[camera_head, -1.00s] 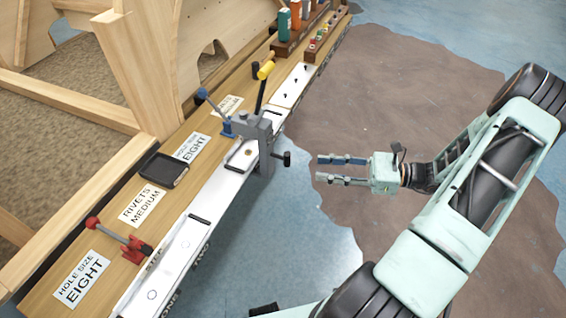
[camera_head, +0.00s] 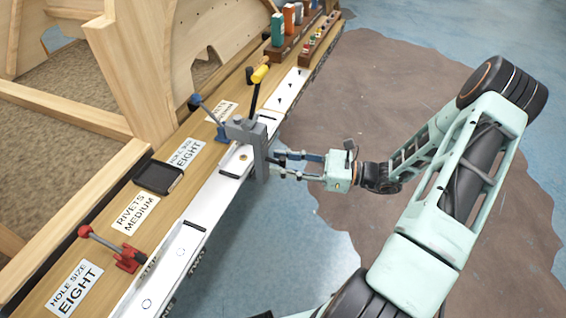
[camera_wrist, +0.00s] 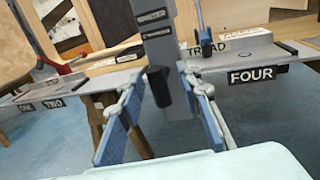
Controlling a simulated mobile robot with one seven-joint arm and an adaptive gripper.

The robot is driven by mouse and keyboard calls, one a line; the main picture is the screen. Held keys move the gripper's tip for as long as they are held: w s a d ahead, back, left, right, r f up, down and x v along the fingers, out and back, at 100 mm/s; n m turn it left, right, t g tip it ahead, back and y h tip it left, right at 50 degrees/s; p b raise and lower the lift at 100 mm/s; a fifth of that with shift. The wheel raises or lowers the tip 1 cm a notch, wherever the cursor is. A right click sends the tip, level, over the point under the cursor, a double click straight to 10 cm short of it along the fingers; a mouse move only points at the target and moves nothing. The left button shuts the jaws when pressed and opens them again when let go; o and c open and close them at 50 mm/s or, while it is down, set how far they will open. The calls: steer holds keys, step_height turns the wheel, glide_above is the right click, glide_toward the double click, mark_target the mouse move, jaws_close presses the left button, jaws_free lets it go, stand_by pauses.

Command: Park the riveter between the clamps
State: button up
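The grey riveter (camera_head: 261,150) with a yellow-tipped black lever stands upright at the bench's front rail, close beside the blue clamp (camera_head: 222,132). The red clamp (camera_head: 127,257) is at the near left end of the bench. My gripper (camera_head: 277,163) is open, its fingertips right at the riveter's lower front. In the wrist view, the riveter's grey column (camera_wrist: 160,40) and dark knob (camera_wrist: 158,86) show between the open fingers. The red clamp (camera_wrist: 38,40) shows at the left there, the blue clamp (camera_wrist: 203,35) at the right. I cannot tell whether the fingers touch the riveter.
A white rail (camera_head: 180,262) runs along the bench edge between the clamps, with a dark tray (camera_head: 159,177) and label cards behind it. A wooden rack of bottles (camera_head: 290,40) stands at the far end. Large wooden frames rise behind. The floor in front is clear.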

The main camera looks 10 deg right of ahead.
jaws_close()
steer(key=shift+s, duration=0.15)
steer(key=s+a+p, duration=0.2)
steer(key=s+a, duration=0.6)
steer(key=s, duration=0.4)
steer(key=shift+a+p, duration=0.3)
steer(key=shift+a, duration=0.1)
jaws_free()
